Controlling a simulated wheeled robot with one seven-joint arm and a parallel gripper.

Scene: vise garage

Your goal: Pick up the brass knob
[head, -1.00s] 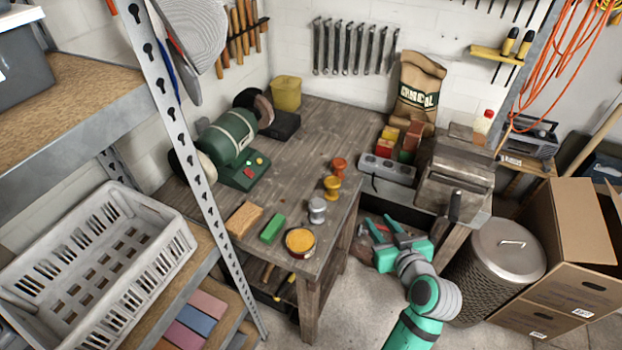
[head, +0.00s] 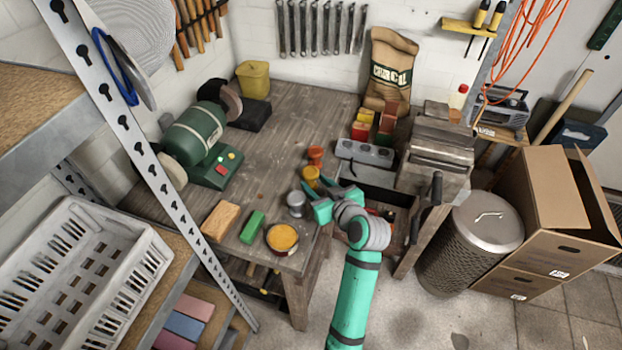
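The brass knob (head: 311,175) stands on the wooden workbench (head: 275,110) near its right edge, in a row between a copper-orange knob (head: 315,155) behind it and a silver knob (head: 296,203) in front. My gripper (head: 316,184) reaches over the bench edge from the right, its teal fingers apart. The fingertips are right by the brass knob and partly cover its lower part. Whether they touch it or straddle it cannot be told from this view. The gripper looks open, with nothing seen held in it.
A tin of yellow contents (head: 282,238), a green block (head: 252,227) and a tan block (head: 220,221) lie along the front edge. A green bench grinder (head: 195,138) stands left. The bench middle is clear.

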